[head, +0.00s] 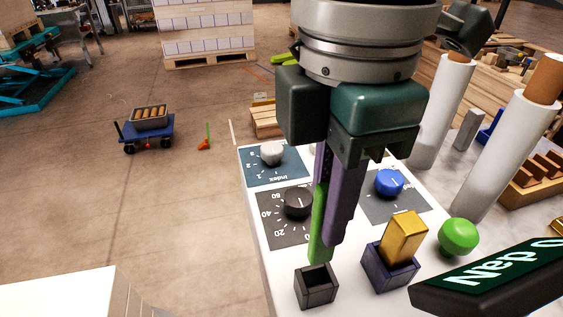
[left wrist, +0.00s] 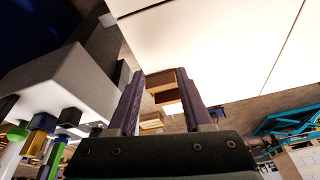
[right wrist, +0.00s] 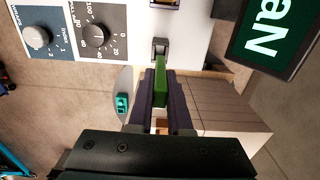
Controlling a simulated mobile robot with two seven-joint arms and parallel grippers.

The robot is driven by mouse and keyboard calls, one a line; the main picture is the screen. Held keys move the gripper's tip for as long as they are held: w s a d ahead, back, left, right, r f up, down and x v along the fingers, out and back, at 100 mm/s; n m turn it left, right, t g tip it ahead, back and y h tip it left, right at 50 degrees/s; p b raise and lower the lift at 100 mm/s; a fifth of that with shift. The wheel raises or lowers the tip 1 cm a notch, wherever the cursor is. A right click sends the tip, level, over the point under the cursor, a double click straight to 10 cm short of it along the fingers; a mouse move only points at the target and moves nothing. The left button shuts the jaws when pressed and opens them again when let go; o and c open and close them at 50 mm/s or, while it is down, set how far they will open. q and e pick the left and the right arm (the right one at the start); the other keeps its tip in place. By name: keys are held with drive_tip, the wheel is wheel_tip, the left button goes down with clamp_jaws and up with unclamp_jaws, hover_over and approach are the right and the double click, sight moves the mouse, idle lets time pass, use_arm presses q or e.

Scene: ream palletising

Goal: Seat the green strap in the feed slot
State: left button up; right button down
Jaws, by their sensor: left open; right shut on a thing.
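The green strap (head: 318,240) is gripped in my right gripper (head: 330,228) and hangs down nearly upright over the console. Its lower end is just above a small dark open-topped box (head: 316,287), which looks like the feed slot. In the right wrist view the strap (right wrist: 160,80) lies between the purple fingers, with its far end close to the dark box (right wrist: 160,46). I cannot tell whether the end touches the rim. My left gripper (left wrist: 163,88) shows only in its own wrist view, open, with nothing held between the fingers.
A blue box (head: 390,270) with a gold block (head: 404,238) in it stands right of the dark box. A green button (head: 459,236), blue knob (head: 389,183), black knob (head: 298,202) and tilted display (head: 490,285) are close by. White rollers (head: 441,110) stand behind.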

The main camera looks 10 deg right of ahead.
sight(320, 261)
use_arm(q)
drive_tip(key=shift+f+b, duration=0.4)
drive_tip(key=shift+f, duration=0.1)
use_arm(e)
wheel_tip(320, 261, down, 8)
drive_tip(key=shift+f, duration=0.15)
use_arm(q)
drive_tip(key=shift+d, duration=0.1)
use_arm(e)
drive_tip(key=shift+f, duration=0.1)
drive_tip(key=c, duration=0.8)
unclamp_jaws()
drive_tip(key=shift+c, duration=0.2)
use_arm(q)
drive_tip(key=shift+r+p, duration=0.5)
use_arm(e)
wheel_tip(320, 261, up, 12)
drive_tip(key=shift+r, duration=0.1)
